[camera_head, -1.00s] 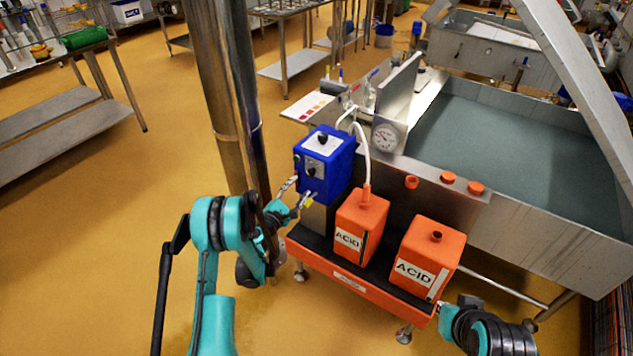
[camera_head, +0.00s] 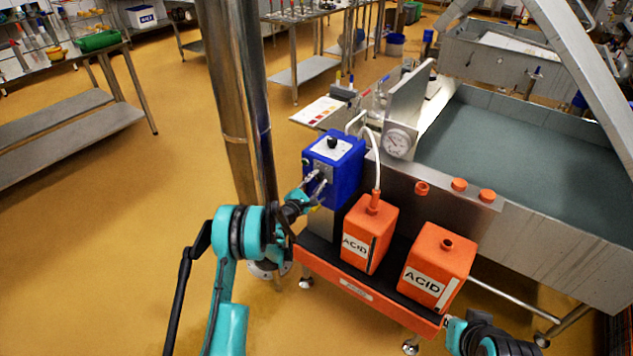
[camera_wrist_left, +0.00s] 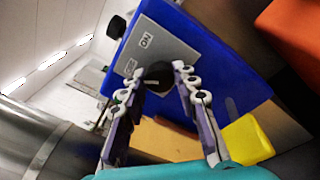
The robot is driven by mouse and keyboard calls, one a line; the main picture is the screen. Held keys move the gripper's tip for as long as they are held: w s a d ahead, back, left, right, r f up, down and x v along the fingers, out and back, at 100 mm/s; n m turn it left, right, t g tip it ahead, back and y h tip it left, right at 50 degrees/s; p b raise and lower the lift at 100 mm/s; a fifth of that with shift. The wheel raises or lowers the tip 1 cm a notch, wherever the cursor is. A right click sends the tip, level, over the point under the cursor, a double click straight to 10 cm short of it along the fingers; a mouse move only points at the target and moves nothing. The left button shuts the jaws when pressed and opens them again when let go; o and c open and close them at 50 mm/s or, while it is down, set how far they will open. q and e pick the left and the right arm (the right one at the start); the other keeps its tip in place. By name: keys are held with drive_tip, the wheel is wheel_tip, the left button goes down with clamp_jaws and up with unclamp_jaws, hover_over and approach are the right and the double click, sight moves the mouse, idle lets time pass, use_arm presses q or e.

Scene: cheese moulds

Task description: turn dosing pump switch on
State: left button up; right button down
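The dosing pump is a blue box (camera_head: 345,180) standing at the left end of the orange trolley. In the left wrist view its grey front panel (camera_wrist_left: 165,45) carries the word ON, a second blurred label and a round black switch knob (camera_wrist_left: 158,75). My left gripper (camera_head: 318,182) is at this front face. In the left wrist view its two fingers (camera_wrist_left: 158,80) stand apart, one on each side of the knob; whether they touch it I cannot tell. My right arm (camera_head: 480,335) shows at the bottom right edge, its fingers not clearly visible.
Two orange ACID canisters (camera_head: 367,240) (camera_head: 437,262) stand on the trolley (camera_head: 365,292) to the right of the pump. A white hose (camera_head: 377,165) rises from the nearer-left canister. A steel column (camera_head: 232,100) stands behind my left arm. A steel vat (camera_head: 540,215) fills the right.

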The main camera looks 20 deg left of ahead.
use_arm(q)
clamp_jaws()
drive_tip(key=shift+m, duration=0.3)
drive_tip(key=m, duration=0.5)
drive_tip(key=shift+f+m+t, duration=0.1)
drive_tip(key=shift+m+t, duration=0.2)
drive_tip(key=m+h, duration=0.1)
drive_tip(key=m, duration=0.5)
drive_tip(key=shift+a, duration=0.1)
drive_tip(key=shift+m, duration=0.3)
drive_tip(key=o, duration=0.7)
unclamp_jaws()
drive_tip(key=shift+o, duration=0.2)
